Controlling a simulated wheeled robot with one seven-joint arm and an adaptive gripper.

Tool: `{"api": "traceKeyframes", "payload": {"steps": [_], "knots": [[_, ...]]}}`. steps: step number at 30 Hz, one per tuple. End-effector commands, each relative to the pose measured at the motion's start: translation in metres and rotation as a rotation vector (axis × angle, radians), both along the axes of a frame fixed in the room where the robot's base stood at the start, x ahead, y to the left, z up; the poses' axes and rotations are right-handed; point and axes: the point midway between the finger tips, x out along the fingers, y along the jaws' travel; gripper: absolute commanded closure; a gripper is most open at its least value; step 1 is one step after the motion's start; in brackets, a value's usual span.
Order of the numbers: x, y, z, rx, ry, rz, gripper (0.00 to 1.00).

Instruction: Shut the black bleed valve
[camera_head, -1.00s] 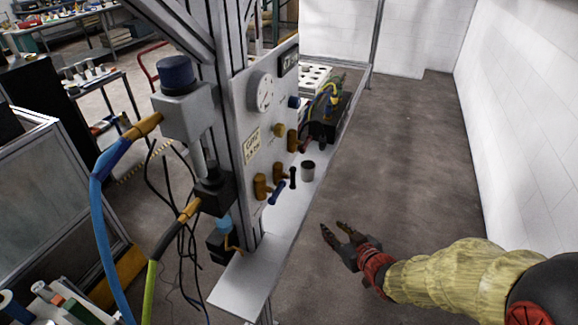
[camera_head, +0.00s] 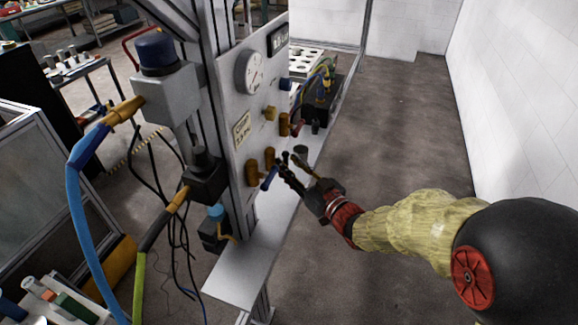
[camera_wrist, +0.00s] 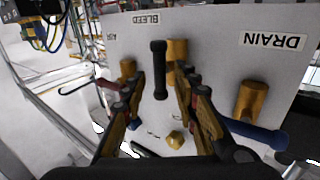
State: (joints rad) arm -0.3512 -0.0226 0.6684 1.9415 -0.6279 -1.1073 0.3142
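The black bleed valve handle (camera_wrist: 158,68) is a short rod in front of its brass body (camera_wrist: 177,52), below the upside-down BLEED label (camera_wrist: 147,19) in the wrist view. In the head view the handle (camera_head: 285,158) is small and partly hidden near the fingertips. My gripper (camera_wrist: 160,76) is open, with one finger on each side of the handle in the wrist view. A gap shows on both sides of the handle, and I cannot tell the depth between them. In the head view my gripper (camera_head: 289,163) is close to the panel.
A blue drain handle (camera_wrist: 258,135) lies close beside the right finger in the wrist view. A red handle (camera_wrist: 88,86) is at the left. The panel (camera_head: 238,103) carries a gauge (camera_head: 252,72). A grey shelf (camera_head: 238,270) runs below. Open floor lies to the right.

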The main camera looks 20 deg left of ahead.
Motion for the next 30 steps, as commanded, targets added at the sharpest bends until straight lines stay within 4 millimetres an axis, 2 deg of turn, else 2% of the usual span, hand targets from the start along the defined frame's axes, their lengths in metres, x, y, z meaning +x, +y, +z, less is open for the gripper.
{"api": "traceKeyframes", "payload": {"steps": [11, 27, 30], "knots": [[0.0053, 0.0065, 0.0000, -0.001, 0.001, -0.001, 0.70], [0.0059, 0.0054, 0.0000, 0.000, 0.001, -0.004, 1.00], [0.0062, 0.0050, 0.0001, 0.000, 0.001, -0.005, 1.00]]}}
